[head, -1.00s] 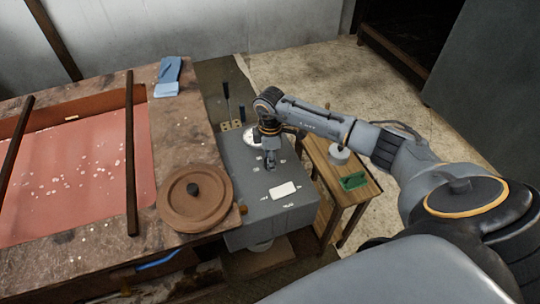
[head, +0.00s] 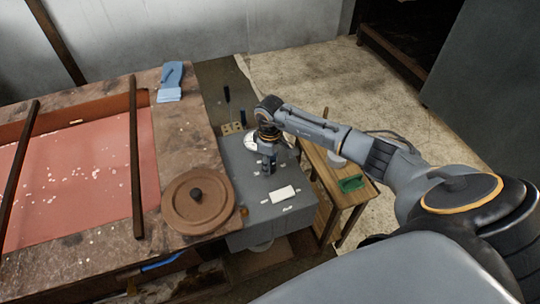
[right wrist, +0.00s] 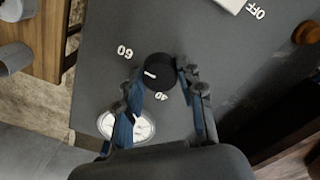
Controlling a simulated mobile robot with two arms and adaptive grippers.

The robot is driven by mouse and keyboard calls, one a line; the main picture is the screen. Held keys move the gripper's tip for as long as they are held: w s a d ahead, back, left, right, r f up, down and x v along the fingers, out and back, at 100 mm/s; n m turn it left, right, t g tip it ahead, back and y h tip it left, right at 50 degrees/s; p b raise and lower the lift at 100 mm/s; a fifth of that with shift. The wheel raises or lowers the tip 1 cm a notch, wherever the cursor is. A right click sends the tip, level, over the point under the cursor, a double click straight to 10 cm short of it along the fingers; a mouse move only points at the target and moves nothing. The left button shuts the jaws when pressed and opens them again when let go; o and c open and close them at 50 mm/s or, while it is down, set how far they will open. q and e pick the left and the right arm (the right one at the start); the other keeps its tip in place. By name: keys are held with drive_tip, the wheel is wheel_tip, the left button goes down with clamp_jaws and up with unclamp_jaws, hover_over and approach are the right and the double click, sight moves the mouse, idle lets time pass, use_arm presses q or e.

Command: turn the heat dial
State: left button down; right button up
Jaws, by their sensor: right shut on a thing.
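The heat dial (right wrist: 160,75) is a round black knob with a white pointer mark on the top of a grey box. In the right wrist view its pointer aims toward the upper left, between the printed 60 (right wrist: 125,51) and 40 (right wrist: 161,96) but nearer the 60 side. My right gripper (right wrist: 161,70) is shut on the dial, one finger on each side. In the head view my right gripper (head: 268,164) points down at the grey box (head: 265,225) and hides the dial. My left gripper is out of view.
A white gauge (right wrist: 126,125) lies close beside the gripper. A white plate (head: 284,194) and the word OFF (right wrist: 256,11) are farther along the box. A brown round lid (head: 185,215) is to the left. A wooden side table (head: 355,194) stands to the right.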

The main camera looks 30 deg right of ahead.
idle(0.3)
drive_tip(key=o, duration=1.2)
drive_tip(key=shift+r, duration=0.3)
wheel_tip(320, 180, up, 12)
drive_tip(key=shift+f, duration=0.25)
